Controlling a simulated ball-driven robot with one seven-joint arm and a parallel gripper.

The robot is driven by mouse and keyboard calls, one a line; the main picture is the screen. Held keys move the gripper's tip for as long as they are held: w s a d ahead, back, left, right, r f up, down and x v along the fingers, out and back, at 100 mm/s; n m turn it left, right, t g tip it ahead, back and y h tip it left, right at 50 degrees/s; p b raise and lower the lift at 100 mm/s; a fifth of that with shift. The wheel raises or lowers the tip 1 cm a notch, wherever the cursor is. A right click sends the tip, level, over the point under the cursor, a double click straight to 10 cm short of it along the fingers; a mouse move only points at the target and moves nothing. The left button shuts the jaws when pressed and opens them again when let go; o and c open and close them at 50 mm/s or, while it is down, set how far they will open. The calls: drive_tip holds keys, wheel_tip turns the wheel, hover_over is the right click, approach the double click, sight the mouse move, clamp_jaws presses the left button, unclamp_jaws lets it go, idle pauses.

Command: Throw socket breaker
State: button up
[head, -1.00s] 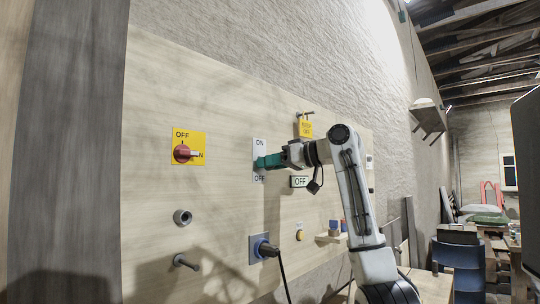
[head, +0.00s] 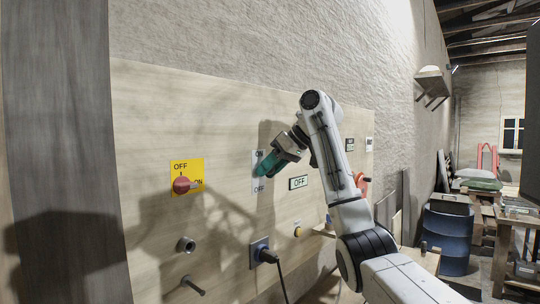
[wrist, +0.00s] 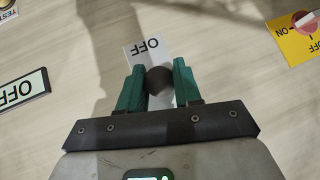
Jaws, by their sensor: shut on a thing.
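The socket breaker is a pale plate (head: 257,181) on the wooden wall panel, with ON at its top and OFF at its bottom. The plate (wrist: 147,52) also shows in the wrist view, with OFF upside down beyond the jaws. My gripper (head: 263,167) slants down and left onto the plate. In the wrist view its green jaws (wrist: 159,84) are shut on both sides of a dark round lever knob (wrist: 160,80). The lever's shaft is hidden, so I cannot tell its exact angle.
A red rotary switch (head: 182,185) on a yellow plate is left of the breaker. A framed OFF sign (head: 298,182) is to its right.

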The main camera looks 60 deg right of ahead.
drive_tip(key=shift+r+g+p, duration=0.15)
drive_tip(key=shift+g+p, duration=0.35)
drive_tip(key=shift+p, duration=0.3)
drive_tip(key=o, duration=0.7)
drive_tip(key=shift+w, duration=0.1)
drive_tip(key=shift+o, duration=0.2)
drive_tip(key=b+v, duration=0.1)
drive_tip(key=v, duration=0.9)
drive_tip(key=shift+s+d+r+b, duration=0.15)
drive_tip(key=shift+s+r+b, duration=0.05)
drive_tip(key=shift+s+b, duration=0.2)
drive_tip(key=shift+f, duration=0.1)
